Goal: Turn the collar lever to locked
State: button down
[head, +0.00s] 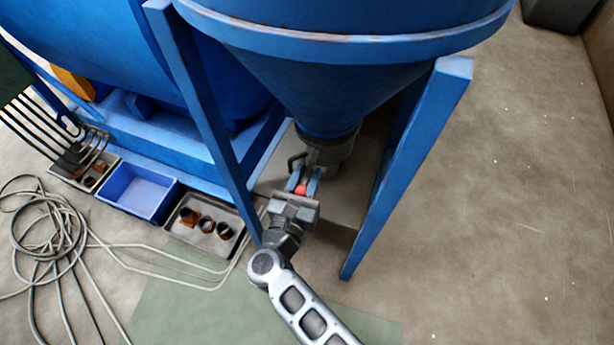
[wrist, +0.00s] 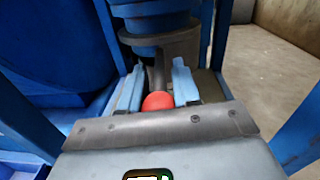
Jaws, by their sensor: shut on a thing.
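The collar lever has a red knob (wrist: 158,101) on a dark arm that leads up to the grey collar (wrist: 165,45) under the blue hopper. In the head view the red knob (head: 301,190) shows between my fingers, and the collar (head: 334,150) sits at the bottom of the cone. My gripper (head: 304,184) is shut on the lever at its knob; in the wrist view its two blue-tipped fingers (wrist: 158,88) stand on either side of it. Part of the lever is hidden by the fingers. No locked mark is readable.
Blue hopper legs stand left (head: 200,95) and right (head: 405,170) of my arm. On the floor at left are a blue bin (head: 140,193), a tray with rusty rings (head: 185,240) and a coiled hose (head: 45,235). The floor at right is clear.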

jog(key=w+a+m+g+h+b, duration=0.3)
jog(key=a+m+g+h+b, duration=0.1)
jog(key=b, duration=1.2)
jog(key=shift+w+a+m+h, duration=0.3)
jog(key=shift+a+m+h, duration=0.7)
jog(key=shift+h, duration=0.8)
jog(key=shift+a, duration=0.25)
jog(key=c, duration=1.1)
grip_release()
jog(key=shift+p+v, duration=0.3)
jog(key=shift+v, duration=3.55)
jog(key=shift+r, duration=0.15)
